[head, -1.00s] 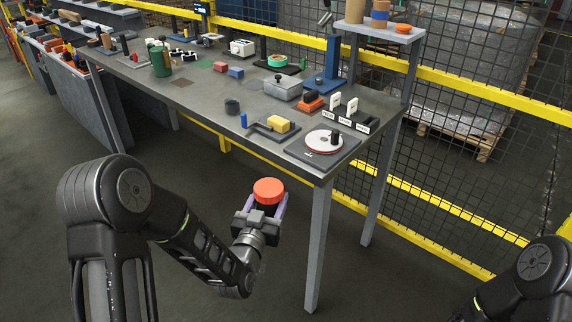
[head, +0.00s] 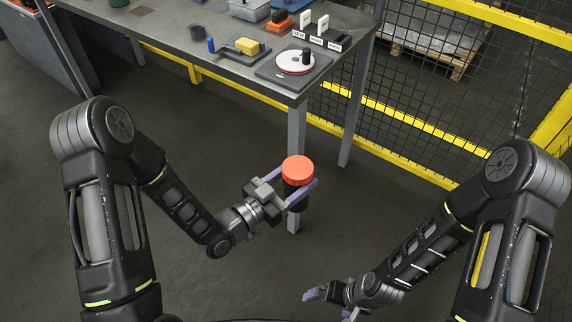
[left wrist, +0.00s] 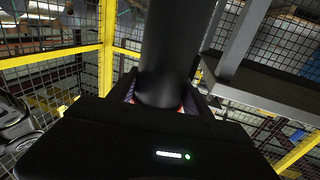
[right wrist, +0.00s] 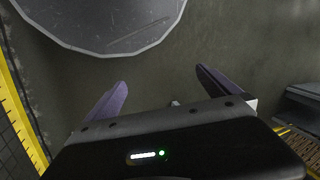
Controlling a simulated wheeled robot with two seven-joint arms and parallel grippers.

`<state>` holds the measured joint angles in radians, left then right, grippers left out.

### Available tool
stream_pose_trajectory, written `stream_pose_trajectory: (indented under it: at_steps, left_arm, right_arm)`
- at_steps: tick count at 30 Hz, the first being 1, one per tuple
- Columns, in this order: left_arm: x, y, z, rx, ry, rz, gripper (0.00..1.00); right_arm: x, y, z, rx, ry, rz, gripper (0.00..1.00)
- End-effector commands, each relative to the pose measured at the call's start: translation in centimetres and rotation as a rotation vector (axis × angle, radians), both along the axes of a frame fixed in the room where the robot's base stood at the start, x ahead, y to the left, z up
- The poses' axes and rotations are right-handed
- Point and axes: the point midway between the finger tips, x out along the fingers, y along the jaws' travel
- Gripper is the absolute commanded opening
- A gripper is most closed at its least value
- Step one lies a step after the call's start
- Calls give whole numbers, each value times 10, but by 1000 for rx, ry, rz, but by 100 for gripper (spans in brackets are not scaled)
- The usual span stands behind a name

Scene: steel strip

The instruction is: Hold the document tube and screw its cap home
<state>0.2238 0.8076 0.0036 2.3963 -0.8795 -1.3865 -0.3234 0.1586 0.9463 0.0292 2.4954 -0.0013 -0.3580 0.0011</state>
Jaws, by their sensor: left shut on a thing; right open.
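The document tube (head: 296,200) is dark and carries an orange-red cap (head: 298,168) on its upper end. It looks roughly upright, clear of the bench and above the floor. My left gripper (head: 301,186) is shut around the tube just below the cap. The tube (left wrist: 172,50) fills the middle of the left wrist view, with a sliver of orange at the jaws. Whether the cap is fully seated cannot be told. My right gripper (head: 330,303) is open and empty, lower and right of the tube. Its two spread fingers show in the right wrist view (right wrist: 160,88).
The steel bench (head: 225,65) stands beyond the tube. A yellow-railed mesh fence (head: 410,130) runs behind. The space between my arms is open floor.

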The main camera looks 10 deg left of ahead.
Motion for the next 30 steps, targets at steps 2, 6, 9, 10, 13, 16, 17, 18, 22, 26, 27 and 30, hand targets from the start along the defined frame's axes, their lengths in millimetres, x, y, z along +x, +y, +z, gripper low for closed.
stream_pose_trajectory:
  at_steps: [2,6,9,10,13,16,17,18,22,26,27,30]
  left_arm:
    - [0,-1,0,-1,-1,-4,0]
    - [0,-1,0,-1,-1,-4,0]
    - [0,-1,-1,1,1,-3,0]
    - [0,-1,0,1,1,-3,0]
    - [0,-1,0,0,0,-3,0]
    - [0,-1,0,0,0,-2,0]
    - [0,-1,0,0,0,-2,0]
    - [0,-1,0,0,0,-2,0]
    - [0,-1,0,0,0,-2,0]
    - [0,-1,0,0,0,-2,0]
    - [0,-1,0,0,0,-2,0]
    - [0,-1,0,0,0,-2,0]
  right_arm:
    - [0,0,0,0,0,0,100]
    - [0,0,0,0,0,0,100]
    - [0,0,0,0,0,1,96]
    - [1,0,0,0,-1,4,93]
    - [7,1,0,-2,-12,35,91]
    - [21,2,2,-7,-40,117,91]
    - [27,3,3,-9,-51,155,91]
    - [37,5,5,-13,-70,216,91]
    - [80,10,18,-34,-148,480,91]
    - [131,18,48,-69,-239,817,91]
    - [147,20,60,-82,-265,925,91]
    - [181,25,96,-116,-322,1188,91]
